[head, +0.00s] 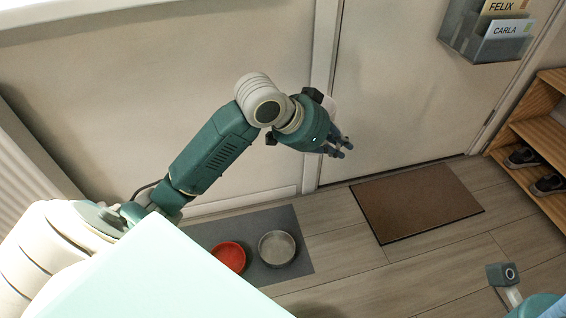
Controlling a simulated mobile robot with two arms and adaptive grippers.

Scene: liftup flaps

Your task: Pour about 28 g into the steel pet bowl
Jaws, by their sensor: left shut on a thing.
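The steel pet bowl (290,261) is round and grey and stands on a dark grey mat (296,222) on the floor. My left gripper (342,150) is up and to the right of the bowl in the head view, in front of the door. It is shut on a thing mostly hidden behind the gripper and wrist. Only a small pale pinkish part (331,104) shows beside the wrist, and I cannot tell what it is or how it is tilted. The bowl's contents cannot be made out.
A red bowl (229,256) stands just left of the steel bowl. A brown doormat (415,200) lies to the right. A wooden shoe rack (545,135) stands at the right edge. A wall holder (480,42) carries cards marked FELIX and CARLA. Floor between the mats is clear.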

